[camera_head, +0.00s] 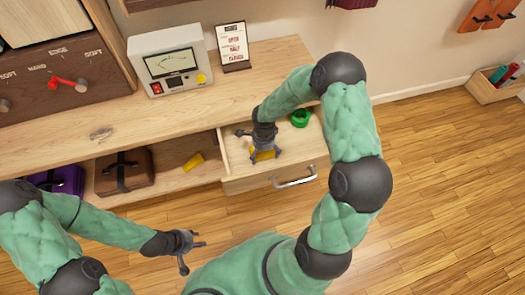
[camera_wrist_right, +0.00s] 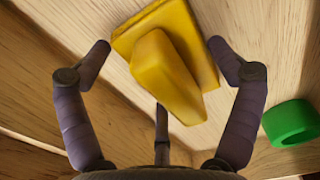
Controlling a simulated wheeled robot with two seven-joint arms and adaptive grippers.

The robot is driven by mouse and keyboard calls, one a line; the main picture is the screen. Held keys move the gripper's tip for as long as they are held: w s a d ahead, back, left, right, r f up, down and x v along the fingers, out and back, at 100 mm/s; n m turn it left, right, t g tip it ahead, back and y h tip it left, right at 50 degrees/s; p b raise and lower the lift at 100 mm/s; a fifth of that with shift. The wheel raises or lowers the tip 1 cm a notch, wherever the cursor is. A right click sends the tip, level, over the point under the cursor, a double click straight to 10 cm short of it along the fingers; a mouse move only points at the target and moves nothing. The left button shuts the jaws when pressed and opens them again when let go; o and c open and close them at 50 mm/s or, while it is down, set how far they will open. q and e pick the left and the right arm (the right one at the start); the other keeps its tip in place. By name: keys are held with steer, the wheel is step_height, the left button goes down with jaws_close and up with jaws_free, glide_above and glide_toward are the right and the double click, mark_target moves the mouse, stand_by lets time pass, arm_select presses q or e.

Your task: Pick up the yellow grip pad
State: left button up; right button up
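The yellow grip pad (camera_head: 265,156), a flat plate with a raised grip, lies in the open wooden drawer (camera_head: 303,146), mostly hidden by my right gripper (camera_head: 258,150) in the head view. The right wrist view shows the yellow grip pad (camera_wrist_right: 172,62) between the spread fingers of my right gripper (camera_wrist_right: 161,58). The fingers are open, with gaps on both sides of the pad. My left gripper (camera_head: 193,249) is open and empty in front of the shelf, low in the head view.
A green ring (camera_head: 300,118) sits in the drawer to the right of the pad; it also shows in the right wrist view (camera_wrist_right: 290,122). Another yellow piece (camera_head: 194,162) lies on the shelf beside a brown case (camera_head: 126,170). The drawer handle (camera_head: 294,178) protrudes. A meter box (camera_head: 170,60) stands on the counter.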

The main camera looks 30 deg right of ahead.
mark_target(264, 154)
steer(key=c, duration=0.4)
steer(key=shift+r, duration=0.1)
step_height(264, 154, up, 10)
steer(key=p, duration=0.3)
steer(key=shift+p, duration=0.35)
steer(key=o, duration=0.7)
steer(key=shift+c, duration=0.2)
steer(key=c, duration=0.5)
